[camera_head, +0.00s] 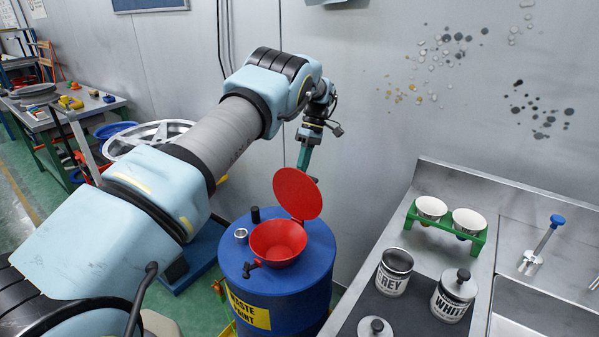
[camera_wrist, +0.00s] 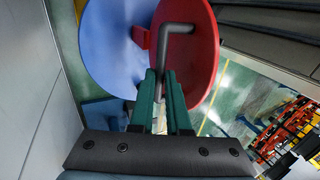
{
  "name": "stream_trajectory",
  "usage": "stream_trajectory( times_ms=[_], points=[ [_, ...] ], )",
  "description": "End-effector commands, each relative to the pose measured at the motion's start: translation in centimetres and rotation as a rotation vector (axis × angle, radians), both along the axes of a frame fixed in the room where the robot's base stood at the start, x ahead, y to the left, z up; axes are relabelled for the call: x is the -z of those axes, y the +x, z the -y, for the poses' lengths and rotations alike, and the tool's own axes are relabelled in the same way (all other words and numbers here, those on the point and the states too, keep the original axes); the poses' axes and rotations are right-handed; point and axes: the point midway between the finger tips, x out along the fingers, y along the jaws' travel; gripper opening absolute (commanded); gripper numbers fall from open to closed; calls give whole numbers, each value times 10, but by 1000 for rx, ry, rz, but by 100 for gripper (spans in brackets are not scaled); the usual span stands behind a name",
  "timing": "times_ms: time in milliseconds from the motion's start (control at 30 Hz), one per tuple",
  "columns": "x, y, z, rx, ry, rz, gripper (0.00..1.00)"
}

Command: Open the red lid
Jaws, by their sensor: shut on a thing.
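The red lid (camera_head: 297,193) stands raised, roughly upright, at the back edge of the red funnel (camera_head: 278,242) on the blue waste paint drum (camera_head: 284,303). The funnel's mouth is uncovered. My gripper (camera_head: 304,163) is behind and above the lid, and its tips are partly hidden by it. In the wrist view, the green fingers (camera_wrist: 164,74) are close together on a dark bent handle (camera_wrist: 176,28) that lies across the red lid (camera_wrist: 203,60). The blue drum top also shows in the wrist view (camera_wrist: 105,45).
A small silver cap (camera_head: 241,234) and a black cap (camera_head: 255,214) sit on the drum top. A metal bench at right holds grey (camera_head: 393,274) and white (camera_head: 453,297) paint cans and cups in a green rack (camera_head: 446,232). A grey wall stands close behind the drum.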

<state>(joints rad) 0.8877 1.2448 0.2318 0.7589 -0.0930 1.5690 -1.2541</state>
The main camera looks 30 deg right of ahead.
Motion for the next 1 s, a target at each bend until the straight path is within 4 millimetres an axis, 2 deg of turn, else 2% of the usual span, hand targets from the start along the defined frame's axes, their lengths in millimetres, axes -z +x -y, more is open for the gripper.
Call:
stream_trajectory(
  times_ms=[33,667,700,933,1000],
  points=[
    [7,-3,1,1,7,-13,0],
    [8,-2,3,0,24,-23,0],
    [8,-2,3,0,24,-24,18],
    [5,0,3,0,22,-18,44],
    [4,0,3,0,22,-18,45]
  ],
)
